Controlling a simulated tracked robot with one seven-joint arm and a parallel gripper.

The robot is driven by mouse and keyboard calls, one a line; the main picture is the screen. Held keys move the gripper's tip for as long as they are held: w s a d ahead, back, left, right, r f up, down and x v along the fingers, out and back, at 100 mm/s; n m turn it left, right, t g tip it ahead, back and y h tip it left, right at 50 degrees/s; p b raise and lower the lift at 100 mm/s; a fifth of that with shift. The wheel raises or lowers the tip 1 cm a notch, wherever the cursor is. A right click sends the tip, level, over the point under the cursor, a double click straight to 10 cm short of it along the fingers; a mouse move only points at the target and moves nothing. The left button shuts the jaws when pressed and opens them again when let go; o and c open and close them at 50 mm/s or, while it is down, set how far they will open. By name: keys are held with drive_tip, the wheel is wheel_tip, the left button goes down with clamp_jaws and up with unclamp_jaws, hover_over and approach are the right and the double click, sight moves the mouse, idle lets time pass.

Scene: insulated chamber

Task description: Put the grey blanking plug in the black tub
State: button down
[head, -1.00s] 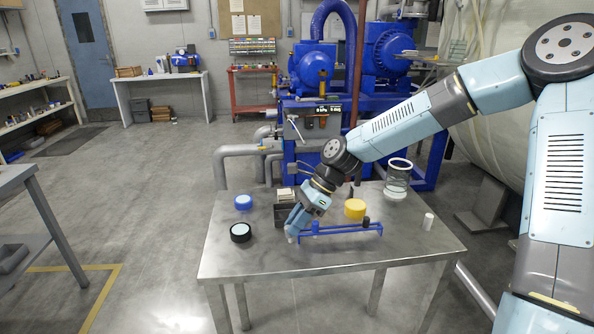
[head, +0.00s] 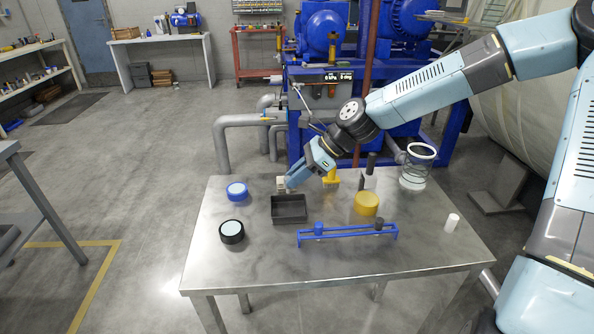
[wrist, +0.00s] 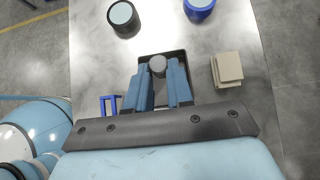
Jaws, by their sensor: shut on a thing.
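My gripper (head: 290,184) is above the far side of the black tub (head: 289,219). In the wrist view my gripper (wrist: 158,76) is shut on the grey blanking plug (wrist: 157,65), a short grey cylinder held between the fingertips. The black tub (wrist: 181,56) shows behind the plug and fingers there, its near part hidden by them. The plug cannot be made out clearly in the head view. The tub stands on the metal table, and its visible inside looks empty.
Beige blocks (wrist: 227,69) lie beside the tub.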

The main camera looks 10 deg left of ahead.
drive_tip(key=shift+f, duration=2.95)
drive_tip(key=shift+f, duration=0.5)
drive_tip(key=c, duration=0.9)
unclamp_jaws()
